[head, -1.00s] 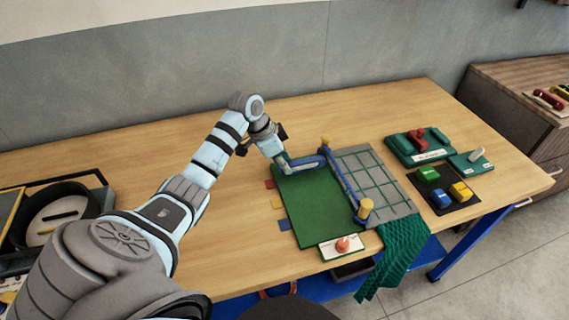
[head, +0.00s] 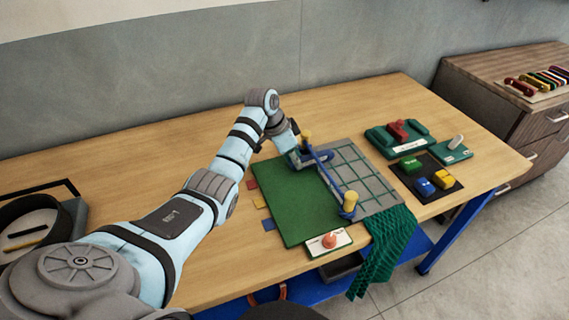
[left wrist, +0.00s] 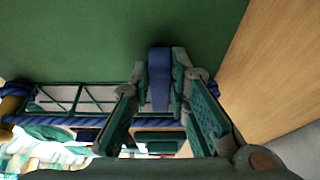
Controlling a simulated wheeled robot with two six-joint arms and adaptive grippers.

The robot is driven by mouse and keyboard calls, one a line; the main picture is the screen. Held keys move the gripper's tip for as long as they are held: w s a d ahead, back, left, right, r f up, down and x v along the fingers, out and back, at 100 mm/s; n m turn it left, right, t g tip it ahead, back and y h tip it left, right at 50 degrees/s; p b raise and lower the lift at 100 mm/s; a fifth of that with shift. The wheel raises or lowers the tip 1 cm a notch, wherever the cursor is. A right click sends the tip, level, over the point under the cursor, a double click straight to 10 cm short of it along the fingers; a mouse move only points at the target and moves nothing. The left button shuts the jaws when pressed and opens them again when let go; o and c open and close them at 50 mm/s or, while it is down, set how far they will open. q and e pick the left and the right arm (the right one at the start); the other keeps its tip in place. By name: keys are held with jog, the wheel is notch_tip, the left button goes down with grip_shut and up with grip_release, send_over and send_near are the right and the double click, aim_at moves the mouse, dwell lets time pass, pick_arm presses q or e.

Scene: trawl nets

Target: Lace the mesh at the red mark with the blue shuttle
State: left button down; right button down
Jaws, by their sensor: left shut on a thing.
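The mesh (head: 366,172) is a green grid over a grey panel, with a blue rope (head: 332,184) along its left edge between two yellow posts. My left gripper (head: 300,160) is at the far end of this rope, over the green mat. It is shut on the blue shuttle (head: 320,157), which reaches over or against the rope; contact is unclear. In the left wrist view the shuttle (left wrist: 160,78) stands between the fingers, with the rope and mesh behind. A red tab (head: 252,184) lies at the mat's left edge; I see no red mark on the mesh. My right gripper is out of view.
Loose green netting (head: 386,245) hangs over the table's front edge. A white plate with a red knob (head: 329,241) sits at the mat's front. Right of the mesh are a green holder (head: 398,138) and a black tray (head: 431,189) with coloured blocks. The table's back left is clear.

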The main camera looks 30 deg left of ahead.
pick_arm(q)
jog(key=shift+w+d, duration=0.35)
jog(key=shift+w, duration=0.15)
jog(key=c, duration=1.5)
grip_release()
jog(key=shift+o, duration=0.2)
jog(key=shift+s+r, duration=0.1)
jog(key=v, duration=1.2)
